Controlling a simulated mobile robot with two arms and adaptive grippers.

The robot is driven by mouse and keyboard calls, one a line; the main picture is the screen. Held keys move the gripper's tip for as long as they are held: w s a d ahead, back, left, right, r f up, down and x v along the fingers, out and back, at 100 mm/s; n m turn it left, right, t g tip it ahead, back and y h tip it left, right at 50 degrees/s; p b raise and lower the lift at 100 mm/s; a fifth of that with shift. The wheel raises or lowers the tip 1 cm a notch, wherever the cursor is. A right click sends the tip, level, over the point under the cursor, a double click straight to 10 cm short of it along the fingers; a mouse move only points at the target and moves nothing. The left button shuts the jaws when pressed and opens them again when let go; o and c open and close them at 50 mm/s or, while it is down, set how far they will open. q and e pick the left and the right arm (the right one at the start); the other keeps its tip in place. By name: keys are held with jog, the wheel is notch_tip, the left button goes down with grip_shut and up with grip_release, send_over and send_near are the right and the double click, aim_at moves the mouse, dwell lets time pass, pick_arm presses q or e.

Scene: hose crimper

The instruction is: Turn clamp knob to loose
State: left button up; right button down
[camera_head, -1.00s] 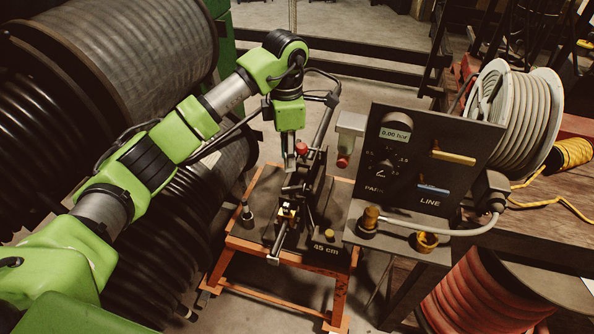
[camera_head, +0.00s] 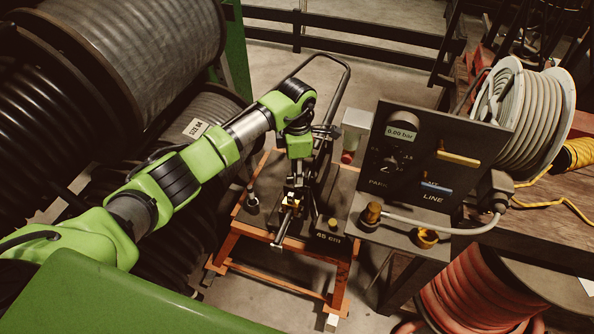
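The crimper stand (camera_head: 246,222) is an orange frame with a dark top marked "45 cm", in the middle of the head view. A dark clamp mechanism with a small brass piece (camera_head: 290,203) sits on it. My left gripper (camera_head: 297,180) hangs pointing down over the back of this mechanism. Its fingers are small and dark against the dark parts, so I cannot tell whether they are open, shut or touching anything. No clamp knob shows clearly; the red knob seen earlier beside the gripper is hidden behind my wrist. My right gripper is out of view.
A dark control panel (camera_head: 443,126) reading 0.00 bar stands right of the stand, with a brass fitting (camera_head: 371,214) on its ledge. Large hose reels (camera_head: 140,50) fill the left. A grey hose reel (camera_head: 530,105) stands right. Bare floor lies behind the stand.

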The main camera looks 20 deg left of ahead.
pick_arm(q)
jog(key=shift+f, duration=0.6)
grip_shut()
